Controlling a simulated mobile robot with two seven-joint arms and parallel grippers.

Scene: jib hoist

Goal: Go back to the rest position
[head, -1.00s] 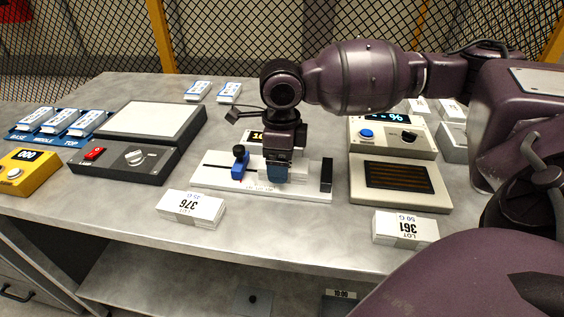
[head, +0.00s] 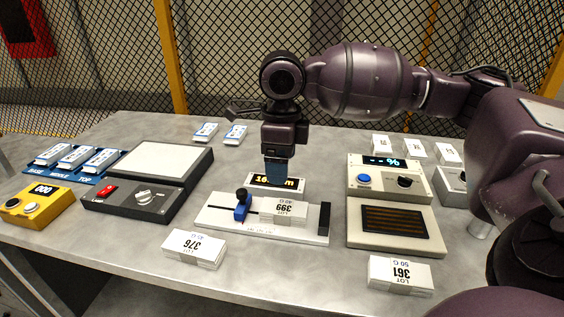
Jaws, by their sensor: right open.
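My right gripper (head: 276,177) points down above the back of the white measuring fixture (head: 225,220), in front of its lit display (head: 262,180). The gripper is open and empty. Below it, a white labelled block marked 399 (head: 284,209) lies on the fixture, to the right of the blue slider (head: 242,205). The gripper looks clear of the block. My left gripper is not in view.
White blocks 376 (head: 194,249) and 361 (head: 400,275) lie at the front of the grey table (head: 120,240). A dark scale (head: 130,200) stands left, a beige meter (head: 390,176) and its slotted plate (head: 365,240) right. A blue tray (head: 40,177) holds several blocks.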

